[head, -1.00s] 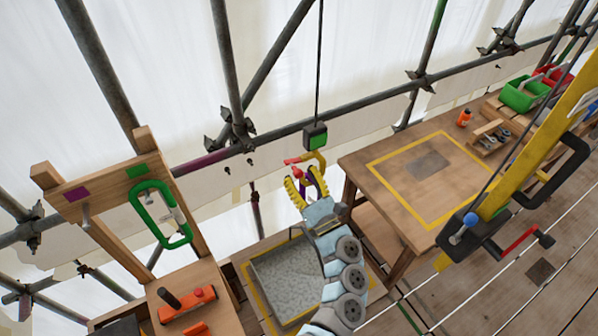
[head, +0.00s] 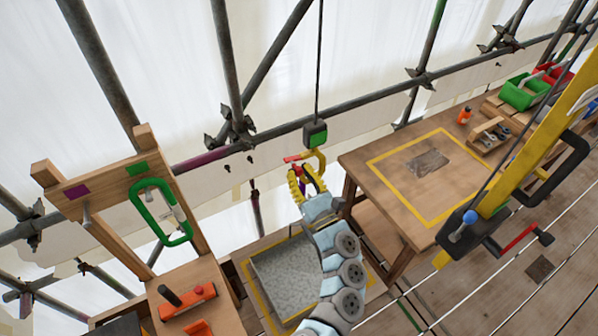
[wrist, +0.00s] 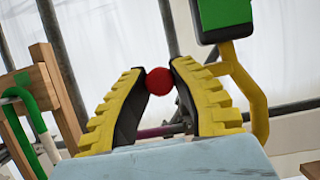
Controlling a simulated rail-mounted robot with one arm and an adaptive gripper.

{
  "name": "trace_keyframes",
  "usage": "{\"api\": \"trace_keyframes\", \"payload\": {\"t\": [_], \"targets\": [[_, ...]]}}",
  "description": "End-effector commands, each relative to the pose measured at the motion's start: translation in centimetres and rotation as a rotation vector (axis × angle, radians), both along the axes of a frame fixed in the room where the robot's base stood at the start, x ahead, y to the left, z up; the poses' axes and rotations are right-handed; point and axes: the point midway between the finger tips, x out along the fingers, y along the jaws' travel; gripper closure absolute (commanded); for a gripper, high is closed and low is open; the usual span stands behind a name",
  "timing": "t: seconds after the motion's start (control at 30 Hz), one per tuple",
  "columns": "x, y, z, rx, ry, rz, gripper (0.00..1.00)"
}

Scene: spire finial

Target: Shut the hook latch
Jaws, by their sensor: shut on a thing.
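The yellow hook (head: 321,162) hangs from a dark block with a green face (head: 315,134) at the end of a cable. It also shows in the wrist view (wrist: 254,95), to the right of my fingers. The red latch (head: 293,159) sticks out to the left of the hook. Its round red end (wrist: 160,81) is between my fingertips in the wrist view. My gripper (head: 301,167), with yellow ribbed fingers, is shut on that red end. The fingers partly hide the latch and the hook's lower part in the head view.
A wooden frame with a green carabiner (head: 149,222) stands at the left. A wooden table (head: 368,205) with a yellow outline stands right of the hook, with bins behind. A grey slab (head: 285,272) lies below. Scaffold tubes (head: 280,128) cross behind.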

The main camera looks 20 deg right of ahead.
Motion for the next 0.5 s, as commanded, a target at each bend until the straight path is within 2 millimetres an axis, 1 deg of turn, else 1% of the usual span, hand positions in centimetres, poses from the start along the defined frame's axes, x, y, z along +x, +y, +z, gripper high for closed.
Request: {"api": "trace_keyframes", "payload": {"t": [0.5], "targets": [[0.00, 0.11, -0.34, -0.060, -0.013, 0.002, 1.00]]}}
